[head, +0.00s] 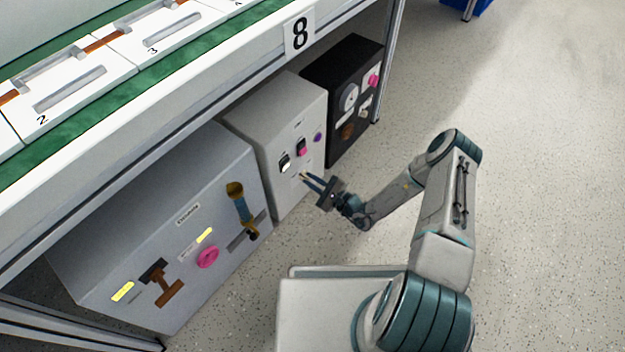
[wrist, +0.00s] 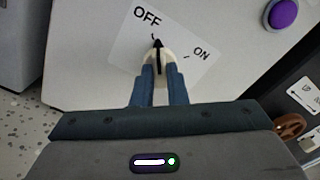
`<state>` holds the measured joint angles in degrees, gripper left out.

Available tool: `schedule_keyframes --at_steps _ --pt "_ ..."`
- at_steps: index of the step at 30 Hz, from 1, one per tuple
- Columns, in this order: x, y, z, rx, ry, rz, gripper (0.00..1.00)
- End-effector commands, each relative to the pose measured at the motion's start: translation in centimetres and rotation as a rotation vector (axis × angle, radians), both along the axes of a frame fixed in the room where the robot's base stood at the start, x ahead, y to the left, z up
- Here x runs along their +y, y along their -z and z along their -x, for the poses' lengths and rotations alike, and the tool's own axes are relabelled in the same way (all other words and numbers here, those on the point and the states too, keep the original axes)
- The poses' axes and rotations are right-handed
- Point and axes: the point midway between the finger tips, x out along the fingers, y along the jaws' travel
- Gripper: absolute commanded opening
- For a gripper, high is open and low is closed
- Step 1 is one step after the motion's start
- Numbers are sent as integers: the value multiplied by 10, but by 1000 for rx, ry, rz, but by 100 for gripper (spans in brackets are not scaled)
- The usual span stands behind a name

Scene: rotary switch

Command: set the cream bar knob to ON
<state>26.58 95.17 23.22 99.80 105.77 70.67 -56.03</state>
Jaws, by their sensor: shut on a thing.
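The cream bar knob (wrist: 149,57) sits on a white label plate (wrist: 122,48) on the grey panel in the wrist view. Its black arrow points up, close to the tick by the OFF mark (wrist: 147,16). The ON mark (wrist: 202,53) and its tick lie to the right of the knob. My gripper (wrist: 157,78) has its two blue fingers shut on the knob, one on each side, partly hiding its lower part. In the head view my gripper (head: 305,178) reaches the front of the grey box (head: 283,188), where the knob is too small to see clearly.
A purple button (wrist: 283,14) is to the upper right of the knob. A black box (head: 345,125) stands right of the grey box, and a larger grey box (head: 150,215) with levers stands left. The workbench (head: 250,75) overhangs them. Open floor (head: 540,180) lies to the right.

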Motion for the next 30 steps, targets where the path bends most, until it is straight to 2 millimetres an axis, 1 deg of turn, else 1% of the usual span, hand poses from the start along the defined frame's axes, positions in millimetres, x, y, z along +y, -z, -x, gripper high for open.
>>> schedule_keyframes --at_steps 30 --pt "0 0 2 750 0 -584 0"
